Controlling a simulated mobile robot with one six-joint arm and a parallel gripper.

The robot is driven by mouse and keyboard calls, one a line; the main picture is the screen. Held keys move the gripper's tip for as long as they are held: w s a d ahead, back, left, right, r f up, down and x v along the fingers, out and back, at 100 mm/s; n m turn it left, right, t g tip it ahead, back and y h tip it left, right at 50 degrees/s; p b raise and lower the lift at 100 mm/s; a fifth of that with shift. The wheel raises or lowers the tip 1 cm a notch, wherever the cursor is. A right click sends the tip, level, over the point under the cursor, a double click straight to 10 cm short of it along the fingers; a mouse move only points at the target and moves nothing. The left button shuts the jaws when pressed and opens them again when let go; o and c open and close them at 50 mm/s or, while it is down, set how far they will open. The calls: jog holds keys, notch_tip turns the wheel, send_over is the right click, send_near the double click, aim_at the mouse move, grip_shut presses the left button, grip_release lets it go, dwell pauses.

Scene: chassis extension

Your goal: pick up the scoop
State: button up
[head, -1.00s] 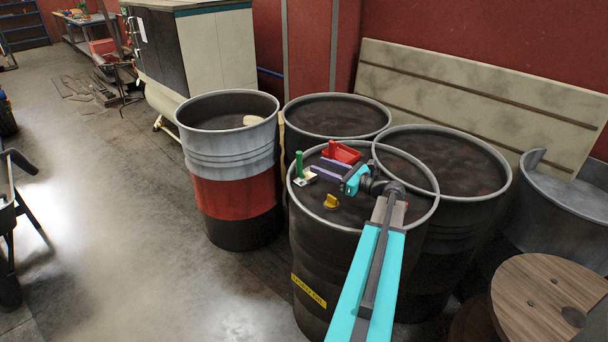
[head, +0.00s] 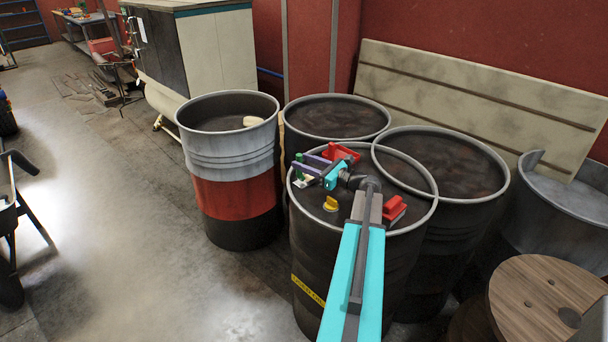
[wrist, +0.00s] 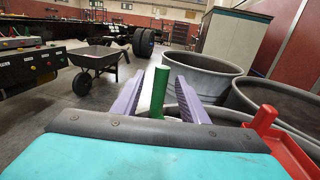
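A green upright handle (head: 299,163) on a pale base stands near the far left rim of the front dark drum (head: 310,235). My gripper (head: 301,164) has purple fingers that reach left across the drum top toward it. In the wrist view the green handle (wrist: 159,95) shows between the spread fingers, with a gap at the left finger. A red tray-like piece with an upright handle (head: 344,152) sits just behind my gripper; it also shows at right in the wrist view (wrist: 285,145). I cannot tell for sure which piece is the scoop.
A yellow piece (head: 331,204) lies on the drum top in front of my gripper. Another red piece (head: 394,209) lies right of my arm. The drum has a raised rim.

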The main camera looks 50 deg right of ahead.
jog(key=shift+w+a, duration=0.1)
jog(key=shift+w, duration=0.5)
jog(key=shift+w, duration=0.15)
jog(key=shift+w+a+f+p, duration=0.1)
jog(key=shift+w+p, duration=0.55)
jog(key=shift+w, duration=0.55)
jog(key=shift+w+a+f+p, duration=0.1)
jog(key=shift+w+p, duration=0.5)
jog(key=shift+w, duration=0.6)
grip_shut()
